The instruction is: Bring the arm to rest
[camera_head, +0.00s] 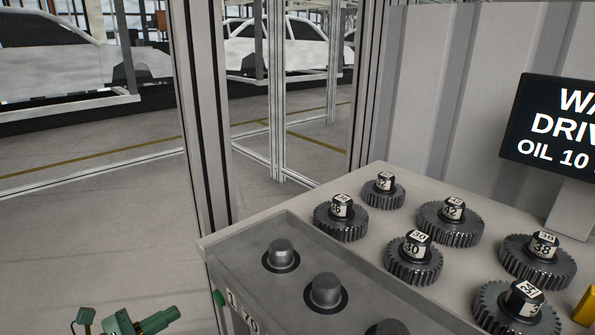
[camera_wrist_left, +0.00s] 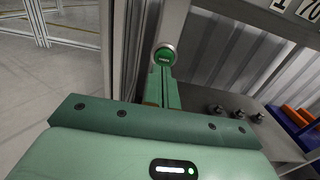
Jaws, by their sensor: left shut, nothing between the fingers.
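My left gripper (camera_head: 172,315) shows as green parts at the bottom left of the head view, cut off by the frame edge. Its tip points toward a round green button (camera_head: 219,298) on the bench's left side, with a visible gap between them. In the left wrist view the gripper's fingers (camera_wrist_left: 163,82) are shut together with nothing held. The button (camera_wrist_left: 165,54) appears just beyond their tips there. My right gripper is in neither view.
The bench (camera_head: 236,237) carries several dark gears with numbered caps, such as 30 (camera_head: 412,262) and 38 (camera_head: 541,258). Grey pegs (camera_head: 281,254) stand in its near recess. A metal post (camera_head: 202,120) rises behind the bench's left corner. A screen (camera_head: 550,130) stands right. Floor at left is clear.

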